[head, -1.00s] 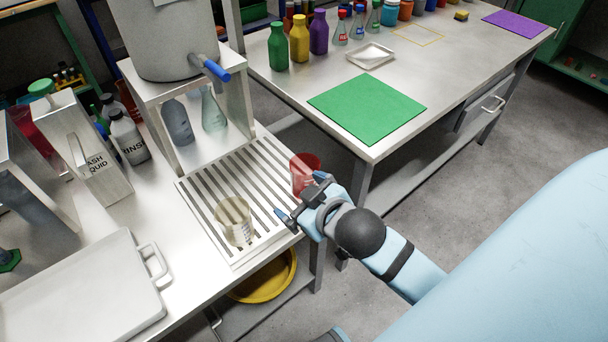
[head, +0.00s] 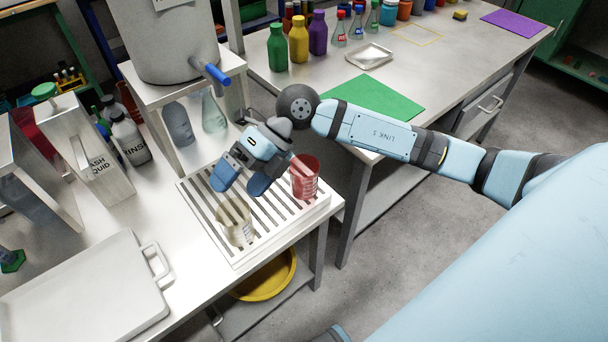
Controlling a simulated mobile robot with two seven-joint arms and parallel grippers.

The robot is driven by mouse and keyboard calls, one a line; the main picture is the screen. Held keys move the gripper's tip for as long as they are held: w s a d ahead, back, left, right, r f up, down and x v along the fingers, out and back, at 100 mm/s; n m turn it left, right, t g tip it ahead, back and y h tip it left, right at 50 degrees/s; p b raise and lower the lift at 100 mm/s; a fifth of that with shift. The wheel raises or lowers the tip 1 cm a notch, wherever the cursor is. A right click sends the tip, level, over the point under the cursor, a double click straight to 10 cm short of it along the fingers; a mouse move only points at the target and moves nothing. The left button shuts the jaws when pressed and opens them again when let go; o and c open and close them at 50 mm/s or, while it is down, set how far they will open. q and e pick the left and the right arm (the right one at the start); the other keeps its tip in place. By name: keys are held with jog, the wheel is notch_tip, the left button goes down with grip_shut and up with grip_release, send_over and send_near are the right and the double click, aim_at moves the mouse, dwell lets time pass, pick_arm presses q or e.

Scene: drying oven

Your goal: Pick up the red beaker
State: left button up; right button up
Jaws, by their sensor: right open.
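The red beaker (head: 306,181), translucent and upright, stands on the right part of the slatted drying rack (head: 190,208). A yellowish clear beaker (head: 234,222) stands on the same rack, nearer and to the left. My right gripper (head: 240,187) is open and empty above the rack, left of the red beaker and behind the yellowish one. Its blue fingertips point down toward the rack. The wrist is just behind and left of the red beaker, and I cannot tell the exact gap. My left gripper is not in view.
A metal tank with a blue tap (head: 217,73) stands on a shelf behind the rack, over two glass vessels. Wash bottles (head: 129,138) and a white tray (head: 80,295) are at left. The table behind holds a green mat (head: 385,98) and several bottles.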

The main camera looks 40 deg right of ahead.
jog(key=w+d+f+h, duration=0.2)
jog(key=w+d+h, duration=0.2)
jog(key=d+h, duration=0.45)
jog(key=r+m+h, duration=0.1)
jog(key=m+h, duration=0.1)
send_over(304, 173)
jog(key=s+a, duration=0.2)
jog(key=shift+t, duration=0.3)
jog(key=shift+s+d+f+b, duration=0.15)
jog(key=shift+f+b, duration=0.2)
jog(key=shift+f, duration=3)
jog(key=shift+s+f+b, duration=0.15)
jog(key=shift+f+b, duration=0.2)
jog(key=shift+f, duration=3)
jog(key=shift+r, duration=0.1)
jog(key=c, duration=1)
